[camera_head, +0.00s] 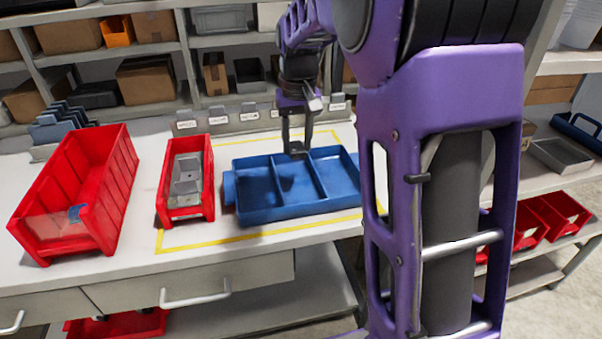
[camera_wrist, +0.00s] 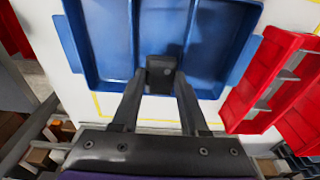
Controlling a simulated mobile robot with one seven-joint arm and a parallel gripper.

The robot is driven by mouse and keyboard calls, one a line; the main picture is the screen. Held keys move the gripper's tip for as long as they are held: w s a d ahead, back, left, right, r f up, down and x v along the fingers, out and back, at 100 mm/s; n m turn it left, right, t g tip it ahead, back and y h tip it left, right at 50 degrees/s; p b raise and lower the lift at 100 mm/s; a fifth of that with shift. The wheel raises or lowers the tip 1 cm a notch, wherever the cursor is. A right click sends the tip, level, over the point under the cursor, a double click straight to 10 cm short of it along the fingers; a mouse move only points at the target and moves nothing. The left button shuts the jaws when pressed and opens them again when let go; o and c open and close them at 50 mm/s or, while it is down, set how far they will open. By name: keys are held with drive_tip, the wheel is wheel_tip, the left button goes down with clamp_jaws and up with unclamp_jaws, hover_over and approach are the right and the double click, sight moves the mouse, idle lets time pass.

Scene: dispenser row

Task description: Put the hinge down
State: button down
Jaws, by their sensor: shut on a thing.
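My gripper (camera_head: 298,138) is shut on the hinge (camera_head: 297,149), a small dark grey piece. In the wrist view my gripper (camera_wrist: 160,85) has its two fingers on either side of the hinge (camera_wrist: 161,74). The hinge is held above the blue tray (camera_head: 297,215), which has three compartments split by two dividers. It appears over the middle part of the tray, toward the far side; the exact height above it is hard to tell. In the wrist view the blue tray (camera_wrist: 76,34) fills the top, and its visible floor is bare.
A narrow red bin (camera_head: 207,212) with grey pieces stands left of the tray. A larger red bin (camera_head: 112,185) with a clear front holds a small blue item. Yellow tape (camera_head: 190,247) borders the tray area. Shelves with cardboard boxes (camera_head: 150,80) stand behind.

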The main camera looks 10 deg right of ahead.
sight(297, 186)
drive_tip(key=shift+w+d, duration=0.15)
drive_tip(key=shift+w, duration=0.1)
wheel_tip(297, 186, down, 10)
drive_tip(key=shift+w+b, duration=0.1)
drive_tip(key=shift+b, duration=0.8)
drive_tip(key=shift+c, duration=2.1)
unclamp_jaws()
drive_tip(key=shift+f, duration=0.15)
drive_tip(key=r, duration=0.4)
drive_tip(key=s+r+p, duration=0.1)
drive_tip(key=r, duration=0.3)
drive_tip(key=r+p, duration=0.1)
drive_tip(key=r, duration=0.3)
drive_tip(key=shift+s+r, duration=0.15)
drive_tip(key=shift+s, duration=0.1)
